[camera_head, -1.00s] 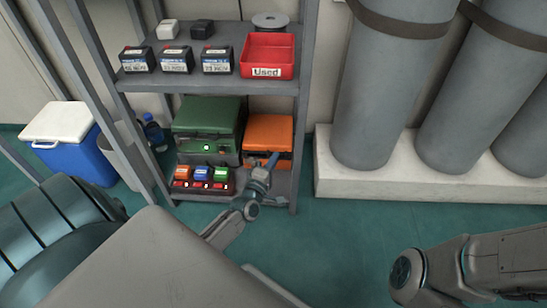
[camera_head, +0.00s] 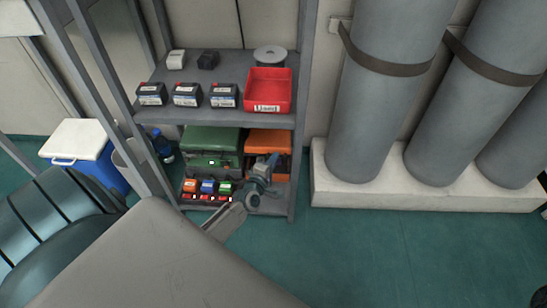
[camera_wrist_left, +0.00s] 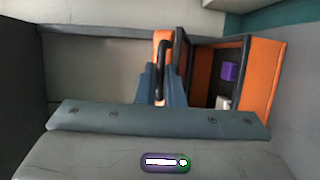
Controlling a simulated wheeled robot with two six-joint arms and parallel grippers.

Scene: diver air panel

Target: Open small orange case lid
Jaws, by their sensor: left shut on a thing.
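The small orange case (camera_head: 270,139) sits on the lower shelf, right of a green case. My left gripper (camera_head: 266,167) is in front of it and hides part of its front. In the left wrist view the gripper (camera_wrist_left: 161,88) is shut on the orange lid edge with its dark handle (camera_wrist_left: 163,55). There the case's orange wall (camera_wrist_left: 263,75) and dark inside show at right, with a purple block (camera_wrist_left: 229,72) and a pale item in it. The lid stands at least partly open; how far I cannot tell. My right gripper is out of view.
The green case (camera_head: 206,141) stands close at left, with small orange, blue and green boxes (camera_head: 208,187) before it. The upper shelf holds batteries and a red bin (camera_head: 268,90). Grey cylinders (camera_head: 385,90) stand on a white plinth at right. Clear floor lies in front.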

